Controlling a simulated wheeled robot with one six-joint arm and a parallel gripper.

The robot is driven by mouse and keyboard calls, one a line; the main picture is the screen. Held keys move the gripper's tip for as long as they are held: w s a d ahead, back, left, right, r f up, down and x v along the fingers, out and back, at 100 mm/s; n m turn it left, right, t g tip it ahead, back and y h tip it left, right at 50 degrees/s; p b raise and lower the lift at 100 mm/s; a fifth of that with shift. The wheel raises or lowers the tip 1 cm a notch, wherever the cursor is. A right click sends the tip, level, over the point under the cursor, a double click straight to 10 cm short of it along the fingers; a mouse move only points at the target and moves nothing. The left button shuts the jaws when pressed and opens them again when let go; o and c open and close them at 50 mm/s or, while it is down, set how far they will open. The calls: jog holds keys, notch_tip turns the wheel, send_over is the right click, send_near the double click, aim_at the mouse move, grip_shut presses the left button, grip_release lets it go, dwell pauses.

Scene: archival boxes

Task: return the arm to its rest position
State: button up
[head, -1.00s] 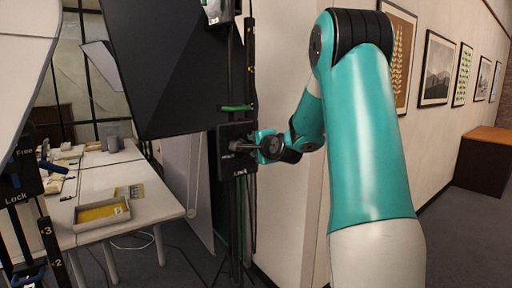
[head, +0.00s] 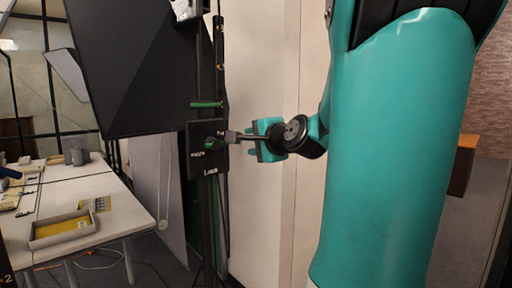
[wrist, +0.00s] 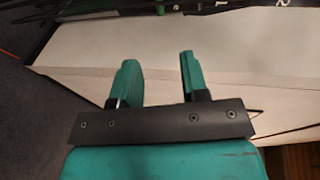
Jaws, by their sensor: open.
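My gripper (wrist: 156,75) is open and empty in the wrist view, its two teal fingers apart in front of a pale wall face. In the head view my gripper (head: 262,140) is beside a black stand, close to the lever on a black plate (head: 208,148) with a knob and white lettering. I cannot tell whether the gripper touches the lever. My teal arm fills the right half of the head view and hides part of the wall behind it.
A large black panel (head: 140,65) hangs on the stand (head: 205,230). A pale table (head: 110,222) with a shallow tray (head: 66,240) stands at left. A white wall (head: 262,220) is close behind my gripper. A brown cabinet (head: 463,165) is far right.

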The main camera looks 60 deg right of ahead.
jog(key=shift+s+a, duration=0.1)
jog(key=shift+s, duration=0.15)
dwell(0.4)
jog(key=w+a+f+n+g+y, duration=0.1)
jog(key=a+f+n+g+y, duration=0.2)
jog(key=a, duration=0.4)
jog(key=w+a+f+n+y, duration=0.2)
jog(key=a+f+n+y, duration=0.1)
jog(key=a+n, duration=0.4)
jog(key=w+a+f+n+g+y, duration=0.1)
jog(key=a+f+n+g+y, duration=0.15)
jog(key=a, duration=0.55)
jog(key=s+a+f+n+g+y, duration=0.1)
jog(key=s+a+f+n+g, duration=0.2)
jog(key=s+a+n, duration=0.5)
jog(key=s+a+f+n+g+y, duration=0.1)
jog(key=s+a+f+n+g, duration=0.3)
jog(key=s+a+n+g, duration=0.2)
jog(key=s+a+n, duration=0.2)
jog(key=n, duration=0.1)
jog(key=shift+a, duration=0.35)
